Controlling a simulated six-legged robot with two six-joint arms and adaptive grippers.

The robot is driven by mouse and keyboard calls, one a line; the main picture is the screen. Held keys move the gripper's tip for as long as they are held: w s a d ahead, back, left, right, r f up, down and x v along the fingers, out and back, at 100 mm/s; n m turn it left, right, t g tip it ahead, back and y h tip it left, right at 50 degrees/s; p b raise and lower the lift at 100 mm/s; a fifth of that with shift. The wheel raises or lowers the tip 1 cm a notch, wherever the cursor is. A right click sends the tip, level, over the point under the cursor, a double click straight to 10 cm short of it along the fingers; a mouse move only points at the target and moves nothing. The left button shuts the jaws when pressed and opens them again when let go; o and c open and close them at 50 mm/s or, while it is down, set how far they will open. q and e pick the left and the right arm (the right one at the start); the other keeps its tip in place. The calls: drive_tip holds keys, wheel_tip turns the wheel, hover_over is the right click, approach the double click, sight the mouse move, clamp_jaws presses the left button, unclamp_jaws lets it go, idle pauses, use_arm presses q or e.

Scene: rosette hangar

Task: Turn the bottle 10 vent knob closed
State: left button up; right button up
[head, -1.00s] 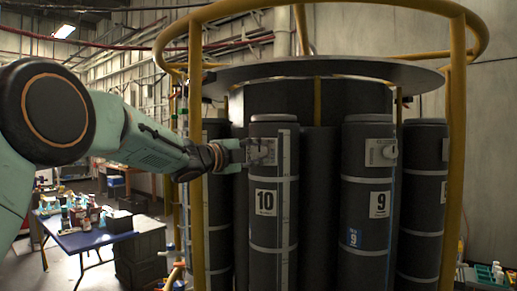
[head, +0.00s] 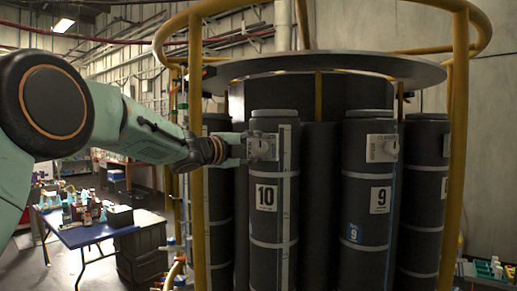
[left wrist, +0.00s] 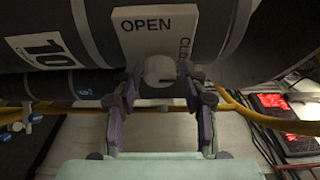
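Bottle 10 (head: 267,215) is a dark upright cylinder with pale bands and a white "10" label; the label also shows in the left wrist view (left wrist: 46,48). Its vent plate (left wrist: 158,35) is pale, with "OPEN" and a partly hidden second word at its right edge. The round grey vent knob (left wrist: 160,71) sits at the plate's lower edge, with a dark mark low on its face. My left gripper (left wrist: 160,84) is open, one finger on each side of the knob, with small gaps visible. In the head view the left gripper (head: 247,148) reaches the plate from the left. My right gripper is out of view.
Bottle 9 (head: 367,222) stands to the right with its own vent plate. Yellow rails (head: 197,120) frame the bottle rack, and a round dark plate (head: 325,68) overhangs it. A blue table (head: 85,236) with small items stands at the left.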

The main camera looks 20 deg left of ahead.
use_arm(q)
drive_tip(key=shift+o, duration=0.6)
drive_tip(key=shift+s, duration=0.15)
drive_tip(key=v, duration=1.1)
drive_tip(key=shift+s+a, duration=0.25)
drive_tip(key=shift+s, duration=0.1)
drive_tip(key=shift+r, duration=0.1)
